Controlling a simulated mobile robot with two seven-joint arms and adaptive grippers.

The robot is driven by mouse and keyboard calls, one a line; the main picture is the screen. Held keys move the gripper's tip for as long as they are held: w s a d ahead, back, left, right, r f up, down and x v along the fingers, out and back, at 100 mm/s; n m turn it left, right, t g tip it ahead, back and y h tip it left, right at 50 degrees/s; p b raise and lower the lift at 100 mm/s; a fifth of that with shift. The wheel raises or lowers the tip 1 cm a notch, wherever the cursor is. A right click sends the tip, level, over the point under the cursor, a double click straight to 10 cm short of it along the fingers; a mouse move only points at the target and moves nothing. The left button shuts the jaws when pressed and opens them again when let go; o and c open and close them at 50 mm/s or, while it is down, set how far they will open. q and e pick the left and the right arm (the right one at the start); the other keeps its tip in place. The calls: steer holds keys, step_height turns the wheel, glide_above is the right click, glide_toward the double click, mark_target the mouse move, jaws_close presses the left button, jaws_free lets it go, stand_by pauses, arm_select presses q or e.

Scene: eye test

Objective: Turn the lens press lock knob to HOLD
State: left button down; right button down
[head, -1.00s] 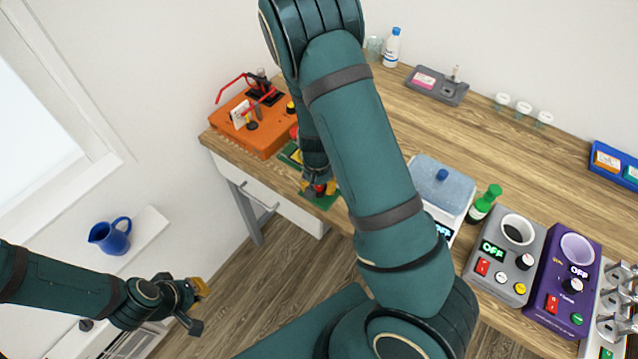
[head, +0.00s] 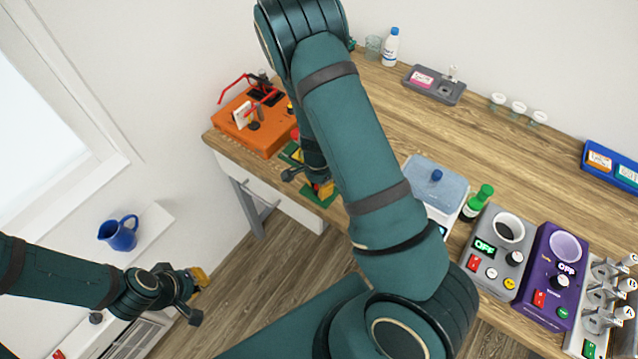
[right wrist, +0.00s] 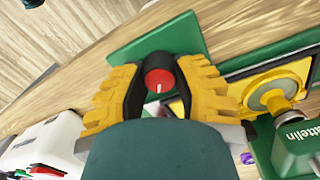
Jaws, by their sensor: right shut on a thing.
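The lens press lock knob (right wrist: 158,80) is a round red cap with a black side and a short white mark that points down in the right wrist view. It sits on a green plate (right wrist: 150,43), also seen in the head view (head: 318,198). My right gripper (right wrist: 160,92) is shut on the knob, with one yellow finger on each side; in the head view the forearm partly hides this gripper (head: 312,184). Green press parts (right wrist: 298,135) stand beside it. No HOLD label is readable. My left gripper (head: 197,297) is open and empty, away from the table.
An orange device (head: 258,135) with red levers stands beside the press. A scale (head: 433,180), green bottle (head: 478,203), grey box (head: 498,248) and purple box (head: 555,275) stand to the right. A blue jug (head: 119,234) is on a shelf at left. The table's middle is clear.

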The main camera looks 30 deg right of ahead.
steer(key=shift+m, duration=1.1)
steer(key=c, duration=0.9)
jaws_free()
step_height(320, 180, up, 12)
steer(key=shift+w, duration=0.2)
